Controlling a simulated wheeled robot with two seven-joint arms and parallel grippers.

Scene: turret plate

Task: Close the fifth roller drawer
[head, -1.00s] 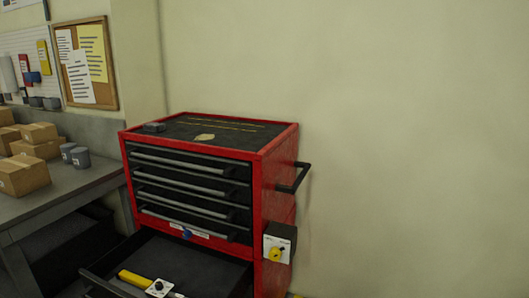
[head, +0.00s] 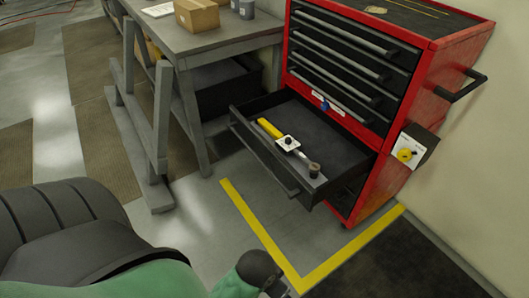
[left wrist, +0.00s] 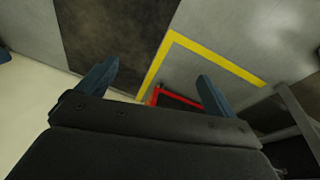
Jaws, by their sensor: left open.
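The red roller cabinet (head: 447,92) stands against the wall at right in the head view, with several shut black drawers above. Below them one wide black drawer (head: 341,143) is pulled out far toward the lower left, its front panel and handle (head: 262,152) clear of the cabinet. A yellow-handled tool (head: 270,129) lies inside it. My left gripper (left wrist: 157,70) is open in the left wrist view, its two blue fingers apart and nothing visible between them. A red edge (left wrist: 180,99) shows beyond the fingers. My right gripper is in neither view.
A grey workbench (head: 215,40) with boxes (head: 197,15) stands left of the cabinet. Floor with yellow tape (head: 255,230) lies open before the drawer.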

